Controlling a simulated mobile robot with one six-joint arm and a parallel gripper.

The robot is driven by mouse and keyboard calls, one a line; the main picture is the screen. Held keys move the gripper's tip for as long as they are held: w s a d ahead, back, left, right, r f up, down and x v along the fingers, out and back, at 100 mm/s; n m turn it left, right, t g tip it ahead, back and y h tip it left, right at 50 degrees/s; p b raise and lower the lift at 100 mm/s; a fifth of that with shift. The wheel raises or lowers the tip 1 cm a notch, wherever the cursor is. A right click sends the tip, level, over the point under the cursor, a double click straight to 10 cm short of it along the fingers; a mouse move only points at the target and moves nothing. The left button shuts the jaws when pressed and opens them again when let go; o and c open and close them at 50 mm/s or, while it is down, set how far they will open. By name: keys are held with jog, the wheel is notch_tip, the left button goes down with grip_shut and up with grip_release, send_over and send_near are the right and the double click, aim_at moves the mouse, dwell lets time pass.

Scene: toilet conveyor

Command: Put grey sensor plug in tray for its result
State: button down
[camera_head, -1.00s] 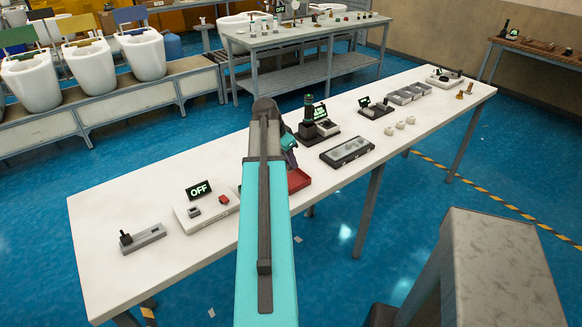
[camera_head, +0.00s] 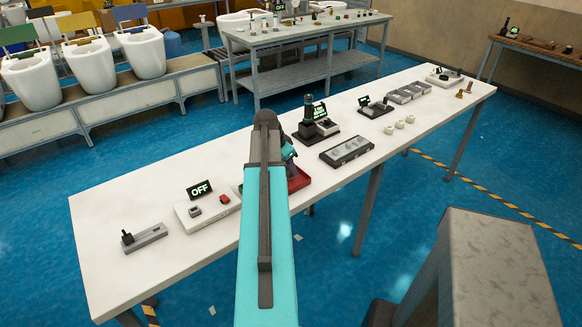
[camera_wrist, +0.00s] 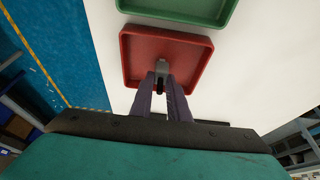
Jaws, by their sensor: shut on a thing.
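My gripper (camera_wrist: 164,88) is shut on the grey sensor plug (camera_wrist: 162,67) in the wrist view. The plug is between the fingertips and appears over the red tray (camera_wrist: 130,56); I cannot tell whether it touches the tray floor. A green tray (camera_wrist: 178,20) lies just beyond the red one. The right part of the red tray (camera_head: 299,181) shows beside my arm.
On the white table (camera_head: 120,205), a device with an OFF display (camera_head: 199,189) and a small grey switch box (camera_head: 145,237) stand to the left. A dark holder with grey pieces (camera_head: 347,152) and a black device with a green-lit display (camera_head: 318,125) stand to the right.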

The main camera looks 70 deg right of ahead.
jog(key=c, duration=1.7)
grip_release()
jog(key=shift+r, duration=0.2)
jog(key=shift+b+v, duration=1.1)
jog(key=shift+v, duration=4.85)
jog(key=shift+f, duration=0.1)
